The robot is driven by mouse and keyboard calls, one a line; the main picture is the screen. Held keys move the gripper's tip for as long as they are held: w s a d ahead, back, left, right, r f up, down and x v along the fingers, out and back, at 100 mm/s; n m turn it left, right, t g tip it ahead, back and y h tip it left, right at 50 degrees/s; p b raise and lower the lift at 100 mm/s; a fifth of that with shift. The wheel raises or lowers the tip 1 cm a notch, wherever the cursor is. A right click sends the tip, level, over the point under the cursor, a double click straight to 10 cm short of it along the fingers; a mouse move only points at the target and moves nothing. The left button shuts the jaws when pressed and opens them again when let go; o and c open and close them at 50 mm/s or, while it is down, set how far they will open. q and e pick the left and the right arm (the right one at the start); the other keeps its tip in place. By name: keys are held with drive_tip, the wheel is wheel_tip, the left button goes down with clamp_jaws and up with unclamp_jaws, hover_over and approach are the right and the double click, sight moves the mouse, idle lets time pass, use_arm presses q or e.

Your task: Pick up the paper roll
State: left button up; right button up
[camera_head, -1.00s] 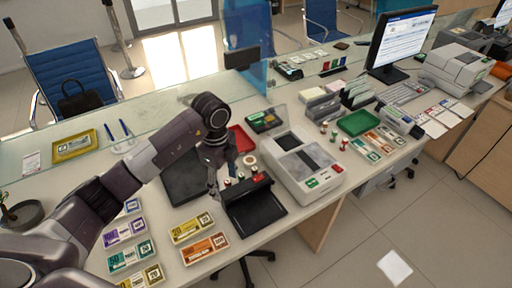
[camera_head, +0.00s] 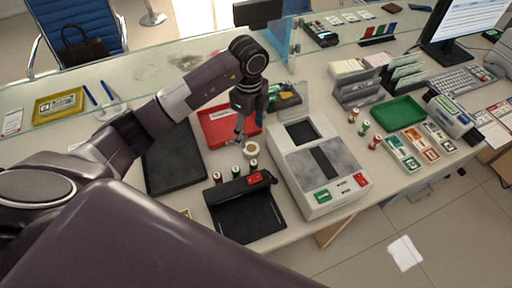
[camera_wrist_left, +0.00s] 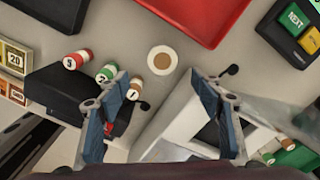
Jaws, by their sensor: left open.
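The paper roll (camera_head: 251,149) is a small white ring with a brown core. It stands on the counter between the red tray (camera_head: 212,138) and several coin rolls (camera_head: 238,172). My left gripper (camera_head: 240,137) is just above and beside it in the head view. In the left wrist view the paper roll (camera_wrist_left: 163,60) lies ahead of the gap between the open, empty fingers of my left gripper (camera_wrist_left: 160,84). It is apart from both fingers. My right gripper is not in view.
A black card-reader-like device (camera_head: 248,212) and a grey-white counting machine (camera_head: 318,168) stand close to the roll. A black pad (camera_head: 174,160) lies to the left. A glass partition runs behind. Bare counter surrounds the roll narrowly.

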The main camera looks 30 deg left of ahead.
sight(251, 148)
use_arm(q)
drive_tip(key=shift+w+f, duration=0.5)
drive_tip(key=shift+f, duration=0.2)
drive_tip(key=shift+w+f, duration=0.1)
drive_tip(key=shift+f, duration=0.6)
drive_tip(key=f, duration=0.1)
drive_tip(key=f+p, duration=0.1)
drive_tip(key=f, duration=0.1)
drive_tip(key=f+p, duration=0.1)
drive_tip(key=f, duration=0.1)
drive_tip(key=shift+s+f, duration=0.15)
drive_tip(key=shift+s, duration=0.2)
drive_tip(key=shift+f, duration=0.45)
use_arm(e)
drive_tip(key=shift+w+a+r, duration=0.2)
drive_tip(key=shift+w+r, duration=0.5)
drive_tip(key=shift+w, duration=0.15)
use_arm(q)
drive_tip(key=c, duration=1.2)
drive_tip(key=shift+a, duration=0.1)
drive_tip(key=shift+c, duration=0.2)
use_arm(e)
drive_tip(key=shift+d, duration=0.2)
